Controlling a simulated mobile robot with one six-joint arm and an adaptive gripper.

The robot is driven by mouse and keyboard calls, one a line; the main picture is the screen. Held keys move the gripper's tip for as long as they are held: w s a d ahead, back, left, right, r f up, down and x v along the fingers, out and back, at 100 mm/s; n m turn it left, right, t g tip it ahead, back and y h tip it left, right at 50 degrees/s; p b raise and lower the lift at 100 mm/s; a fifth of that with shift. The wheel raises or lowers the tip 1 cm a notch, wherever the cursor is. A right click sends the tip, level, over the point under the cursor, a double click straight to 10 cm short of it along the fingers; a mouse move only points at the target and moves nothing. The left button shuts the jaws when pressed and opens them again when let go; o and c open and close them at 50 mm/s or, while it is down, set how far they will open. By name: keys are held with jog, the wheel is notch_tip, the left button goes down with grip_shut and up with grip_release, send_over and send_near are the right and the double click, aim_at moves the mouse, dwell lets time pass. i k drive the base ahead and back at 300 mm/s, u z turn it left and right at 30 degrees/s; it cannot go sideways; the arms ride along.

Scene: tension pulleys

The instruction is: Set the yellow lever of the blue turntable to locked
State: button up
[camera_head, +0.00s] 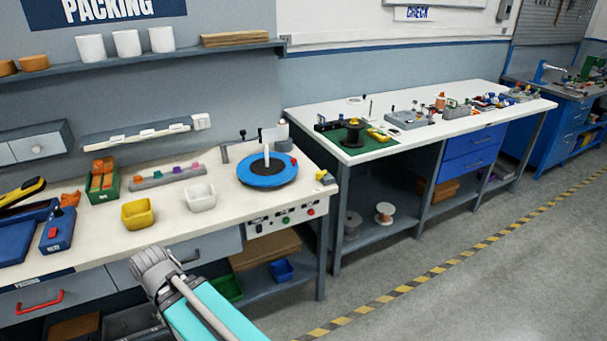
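The blue turntable (268,171) lies flat near the right end of the near white workbench. It has a dark centre disc and an upright white post. A small yellow lever (325,177) sits at the bench's right corner, just right of the turntable; its exact setting is too small to read. The grey end of my arm (153,268) shows low in the picture, in front of the bench edge and well left of the turntable. It is apart from the lever. No separate fingertips can be made out, and nothing held is visible.
A white bin (201,196) and a yellow bin (138,213) stand left of the turntable. A control panel (285,217) is on the bench front below it. A second workbench (400,140) stands to the right. Open floor (440,290) lies in front of it.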

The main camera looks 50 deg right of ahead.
aim_at(319, 175)
jog(key=u, duration=0.6)
jog(key=k, duration=0.85)
jog(key=z, duration=1.4)
jog(key=i, duration=0.55)
jog(key=z, duration=0.1)
